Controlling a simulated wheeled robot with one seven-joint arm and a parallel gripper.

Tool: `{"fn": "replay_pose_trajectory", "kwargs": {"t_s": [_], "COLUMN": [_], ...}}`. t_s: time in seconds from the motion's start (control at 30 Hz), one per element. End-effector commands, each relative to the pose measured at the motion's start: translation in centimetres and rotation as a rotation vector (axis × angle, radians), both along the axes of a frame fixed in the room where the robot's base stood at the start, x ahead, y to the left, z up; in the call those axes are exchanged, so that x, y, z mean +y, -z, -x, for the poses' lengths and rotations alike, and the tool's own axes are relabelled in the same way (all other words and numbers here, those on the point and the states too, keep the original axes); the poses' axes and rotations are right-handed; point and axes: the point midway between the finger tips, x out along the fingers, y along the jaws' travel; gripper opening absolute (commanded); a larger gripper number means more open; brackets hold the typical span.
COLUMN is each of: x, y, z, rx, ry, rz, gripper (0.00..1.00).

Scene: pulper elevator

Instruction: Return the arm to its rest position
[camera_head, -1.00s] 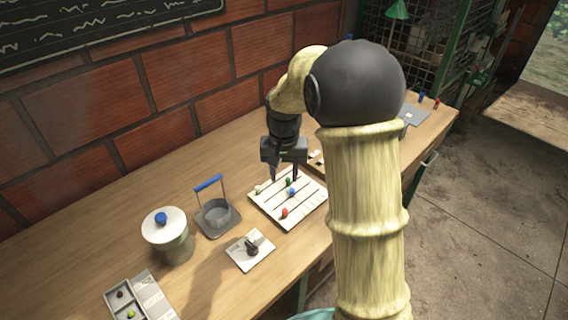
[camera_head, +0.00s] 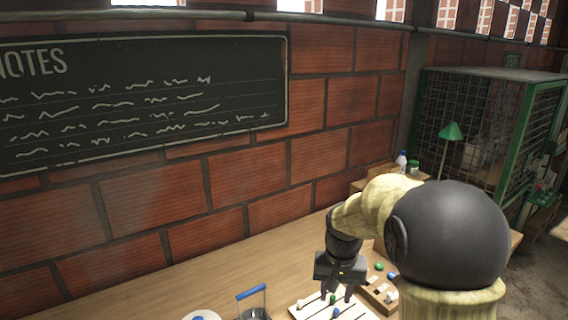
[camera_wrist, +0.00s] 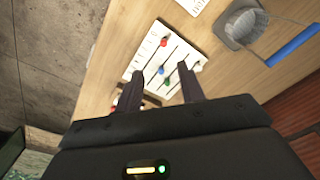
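My gripper (camera_head: 341,298) hangs pointing down above the white slotted board (camera_head: 365,313) on the workbench. In the wrist view its two dark fingers (camera_wrist: 160,90) stand apart with nothing between them. The same board (camera_wrist: 146,62), with red, blue and green knobs in its slots, lies beyond the fingertips. My upper arm covers the right part of the head view. The lower bench and most of the board are cut off by the bottom edge of the head view.
A grey cup (camera_wrist: 243,24) with a blue handle (camera_wrist: 293,46) stands beside the board. A wooden tray (camera_head: 377,293) with small coloured pieces sits right of my gripper. A brick wall (camera_head: 240,190) with a chalkboard (camera_head: 150,90) rises behind; a green-framed cage (camera_head: 480,110) stands at right.

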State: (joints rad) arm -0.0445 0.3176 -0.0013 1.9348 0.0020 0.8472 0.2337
Motion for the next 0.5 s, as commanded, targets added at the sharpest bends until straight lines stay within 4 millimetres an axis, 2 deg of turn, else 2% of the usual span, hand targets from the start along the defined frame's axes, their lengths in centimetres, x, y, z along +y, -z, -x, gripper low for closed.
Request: {"fn": "replay_pose_trajectory", "kwargs": {"t_s": [0.03,0.3,0.4,0.5], "x": [-0.3,-1.4,-1.7,-1.9], "y": [-1.0,-2.1,-2.2,-2.2], "z": [1.5,9.2,11.8,13.6], "rx": [-0.015,-0.12,-0.156,-0.179], "ry": [-0.015,-0.12,-0.156,-0.179], "rz": [0.001,0.013,0.02,0.026], "gripper": [0.39,0.39,0.39,0.39]}}
